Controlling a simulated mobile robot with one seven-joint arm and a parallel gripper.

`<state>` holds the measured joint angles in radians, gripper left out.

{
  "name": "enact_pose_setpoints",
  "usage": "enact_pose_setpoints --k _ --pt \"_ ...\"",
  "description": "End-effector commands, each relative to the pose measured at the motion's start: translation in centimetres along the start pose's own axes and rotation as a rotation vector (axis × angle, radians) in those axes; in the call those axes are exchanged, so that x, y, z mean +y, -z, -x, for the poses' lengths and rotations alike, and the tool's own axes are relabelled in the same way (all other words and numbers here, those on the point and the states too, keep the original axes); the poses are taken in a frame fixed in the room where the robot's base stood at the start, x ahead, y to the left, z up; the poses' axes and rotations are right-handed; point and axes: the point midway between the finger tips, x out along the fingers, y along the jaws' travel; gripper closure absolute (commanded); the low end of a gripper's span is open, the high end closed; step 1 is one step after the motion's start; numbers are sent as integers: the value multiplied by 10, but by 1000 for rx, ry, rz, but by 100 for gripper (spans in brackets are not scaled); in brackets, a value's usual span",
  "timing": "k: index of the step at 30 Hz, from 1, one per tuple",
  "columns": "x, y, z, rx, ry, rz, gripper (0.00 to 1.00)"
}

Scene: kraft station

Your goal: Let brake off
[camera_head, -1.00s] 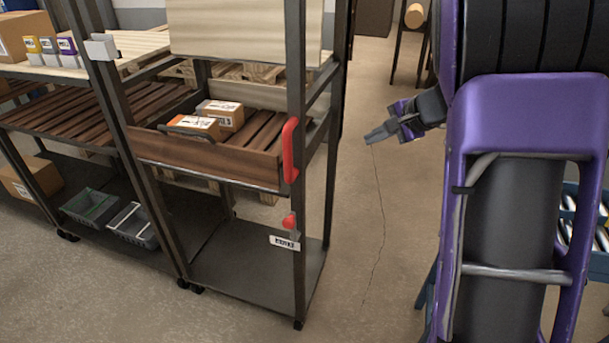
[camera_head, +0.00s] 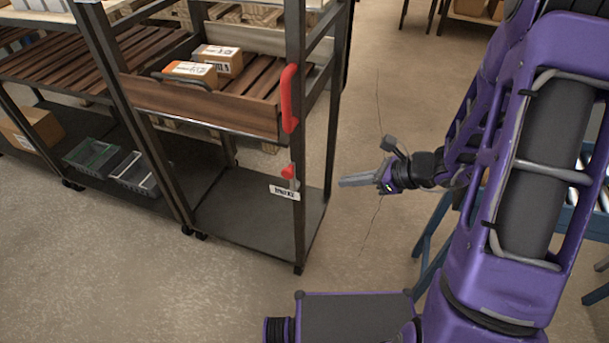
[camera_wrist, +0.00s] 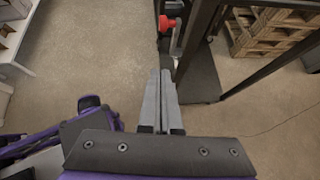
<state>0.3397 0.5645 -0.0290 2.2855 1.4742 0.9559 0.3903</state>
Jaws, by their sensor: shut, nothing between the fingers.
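A small red brake lever (camera_head: 289,171) sits on the dark front-right post of the cart (camera_head: 299,225), just above a white label (camera_head: 284,192) whose print is too small to read surely. A larger red handle (camera_head: 289,98) is higher on the same post. My gripper (camera_head: 342,182) is shut and empty, pointing left toward the post from the right, apart from the lever. In the wrist view my gripper (camera_wrist: 160,72) points toward a red knob (camera_wrist: 167,23) at the cart post, beyond the fingertips and not touching.
The cart's wooden drawer (camera_head: 205,105) holds two cardboard boxes (camera_head: 218,60). Grey bins (camera_head: 136,170) stand on the lower shelf at left. Bare floor (camera_head: 375,110) lies right of the cart. A blue frame (camera_head: 435,230) stands behind my arm, and pallets (camera_wrist: 262,35) show beyond the cart.

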Motion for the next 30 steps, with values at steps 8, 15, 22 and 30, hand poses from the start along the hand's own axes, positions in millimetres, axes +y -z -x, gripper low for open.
enact_pose_setpoints --k 8,15,22,30 --pt "0 0 -6 1 0 0 100" --pt "0 2 -46 2 -3 0 100" --pt "0 2 -96 2 -2 1 100" --pt "-1 -23 -123 1 1 3 100"
